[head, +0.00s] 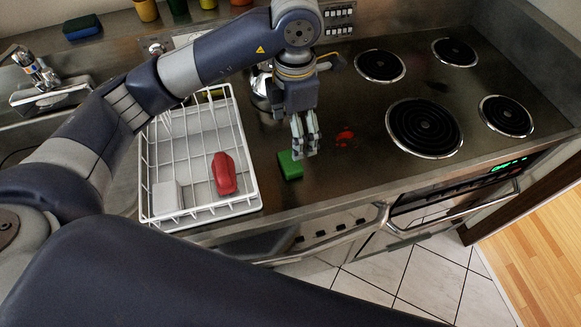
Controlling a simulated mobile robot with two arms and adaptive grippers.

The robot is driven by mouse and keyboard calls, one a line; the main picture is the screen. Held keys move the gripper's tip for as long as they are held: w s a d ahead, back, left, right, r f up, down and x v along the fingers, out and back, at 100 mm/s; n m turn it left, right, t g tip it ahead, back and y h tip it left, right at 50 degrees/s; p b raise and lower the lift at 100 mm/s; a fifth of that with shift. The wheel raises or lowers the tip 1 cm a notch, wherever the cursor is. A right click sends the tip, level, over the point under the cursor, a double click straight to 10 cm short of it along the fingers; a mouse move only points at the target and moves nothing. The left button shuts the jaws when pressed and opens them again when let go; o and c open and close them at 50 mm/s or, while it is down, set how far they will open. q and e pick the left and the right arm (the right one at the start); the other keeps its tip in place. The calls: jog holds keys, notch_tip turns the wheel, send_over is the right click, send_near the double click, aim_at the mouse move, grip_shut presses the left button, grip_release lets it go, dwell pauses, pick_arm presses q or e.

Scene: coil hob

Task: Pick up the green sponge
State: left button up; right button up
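The green sponge (290,165) is a small green block lying flat on the dark metal counter, just right of the white dish rack. My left gripper (306,148) points down at the sponge's upper right side, its fingertips very near it. I cannot tell whether they touch it. The fingers overlap in this view, so their opening is unclear. The sponge's top is mostly in plain sight. My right gripper is not in view.
The white wire rack (256,190) holds a red item (224,173). A shiny metal vessel (262,88) stands behind my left gripper. Red spots (344,137) mark the counter. Coil burners (425,127) lie to the right. A blue-topped sponge (82,27) sits on the back ledge.

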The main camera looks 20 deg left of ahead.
aim_at(288, 161)
pick_arm(q)
notch_tip(288, 161, down, 5)
jog(key=shift+s+a+r+p, duration=0.1)
jog(key=shift+r+p, duration=0.05)
jog(key=shift+p, duration=0.6)
jog(key=shift+f, duration=0.6)
jog(key=shift+a+f+p, duration=0.2)
jog(key=shift+f+p, duration=0.1)
jog(key=shift+p, duration=0.15)
jog(key=f+p, duration=0.1)
jog(key=f, duration=0.2)
jog(key=shift+s+a+f+p, duration=0.2)
jog(key=shift+a+p, duration=0.15)
jog(key=shift+p, duration=0.05)
jog(key=shift+f, duration=0.55)
jog(key=shift+w, duration=0.1)
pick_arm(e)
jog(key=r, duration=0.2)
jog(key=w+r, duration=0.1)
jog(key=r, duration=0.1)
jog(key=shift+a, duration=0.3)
pick_arm(q)
jog(key=c, duration=0.9)
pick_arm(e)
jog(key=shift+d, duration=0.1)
